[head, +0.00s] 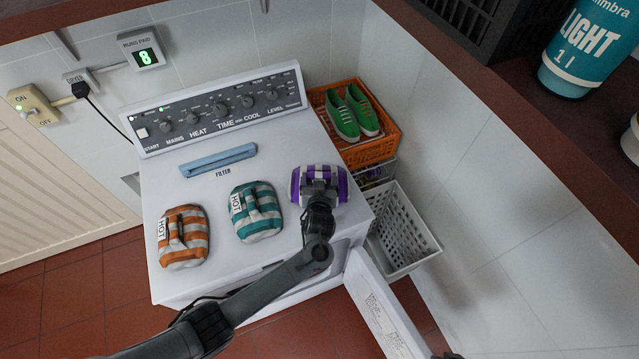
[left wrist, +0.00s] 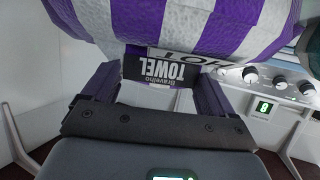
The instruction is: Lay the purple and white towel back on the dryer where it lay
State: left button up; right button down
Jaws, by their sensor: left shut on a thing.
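The purple and white striped towel (head: 342,184) is a folded bundle over the right part of the white dryer top (head: 285,255). My left gripper (head: 320,190) reaches it from the front and is shut on it. In the left wrist view the towel (left wrist: 200,22) fills the top of the picture, its label upside down between the two fingers of the gripper (left wrist: 155,72). I cannot tell whether the towel touches the dryer top or hangs just above it. My arm hides part of the towel and the surface in front of it.
An orange towel (head: 184,237) and a teal towel (head: 255,211) lie left of it. A blue filter handle (head: 218,160) and the control panel (head: 215,108) lie behind. Orange crate (head: 388,148) with green shoes, white basket (head: 405,235) stand right. The dryer door (head: 385,310) is open.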

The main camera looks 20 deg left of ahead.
pick_arm(q)
jog(key=shift+w, duration=0.1)
jog(key=shift+f, duration=0.2)
jog(key=o, duration=1.7)
jog(key=shift+c, duration=0.2)
